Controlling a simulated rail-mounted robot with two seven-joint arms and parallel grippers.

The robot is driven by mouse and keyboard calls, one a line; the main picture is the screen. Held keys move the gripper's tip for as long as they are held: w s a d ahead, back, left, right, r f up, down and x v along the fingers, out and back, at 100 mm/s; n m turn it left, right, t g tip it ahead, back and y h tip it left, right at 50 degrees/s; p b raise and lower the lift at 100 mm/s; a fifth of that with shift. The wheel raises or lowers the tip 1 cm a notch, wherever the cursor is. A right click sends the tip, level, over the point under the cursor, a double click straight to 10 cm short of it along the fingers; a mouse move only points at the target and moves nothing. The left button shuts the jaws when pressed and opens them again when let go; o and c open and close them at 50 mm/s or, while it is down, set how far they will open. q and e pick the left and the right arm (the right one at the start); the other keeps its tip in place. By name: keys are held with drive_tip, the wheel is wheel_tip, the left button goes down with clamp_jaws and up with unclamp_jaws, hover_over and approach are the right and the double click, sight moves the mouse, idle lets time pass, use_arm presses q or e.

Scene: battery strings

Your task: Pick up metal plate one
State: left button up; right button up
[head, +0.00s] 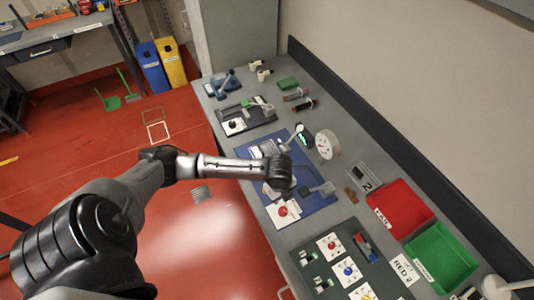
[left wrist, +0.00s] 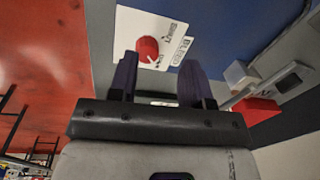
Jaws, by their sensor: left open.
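My left arm reaches in from the left over the bench, and its gripper end (head: 281,187) hangs above a blue mat (head: 322,204) holding a switch device. In the left wrist view the two dark fingers of my left gripper (left wrist: 158,85) stand apart with nothing seen between them. Beyond them lies a white panel with a red knob (left wrist: 147,49), which also shows in the head view (head: 283,210). I cannot make out for certain which thing is metal plate one; the arm hides part of the mat. My right gripper is out of view.
A red bin (head: 400,207) and a green bin (head: 441,256) stand at the bench's right. A round dial (head: 327,145) stands behind the mat. A dark board with coloured knobs (head: 347,268) lies in front. A second device with a grey lever (head: 247,116) is farther off.

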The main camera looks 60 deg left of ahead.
use_arm(q)
drive_tip(key=m+y, duration=0.1)
approach(263, 153)
wheel_tip(263, 153, down, 3)
drive_tip(key=shift+w+d+f+g, duration=0.1)
drive_tip(key=shift+d+f+g, duration=0.1)
drive_tip(key=shift+g, duration=0.2)
drive_tip(key=shift+w+a+f, duration=0.1)
drive_tip(key=shift+a+f, duration=0.1)
drive_tip(key=shift+f, duration=0.85)
drive_tip(key=shift+w+a+f, duration=0.1)
drive_tip(key=shift+a+f, duration=0.1)
drive_tip(key=shift+f, duration=0.8)
drive_tip(key=shift+w+a+f, duration=0.1)
drive_tip(key=shift+a+f, duration=0.1)
drive_tip(key=shift+f, duration=0.85)
clamp_jaws()
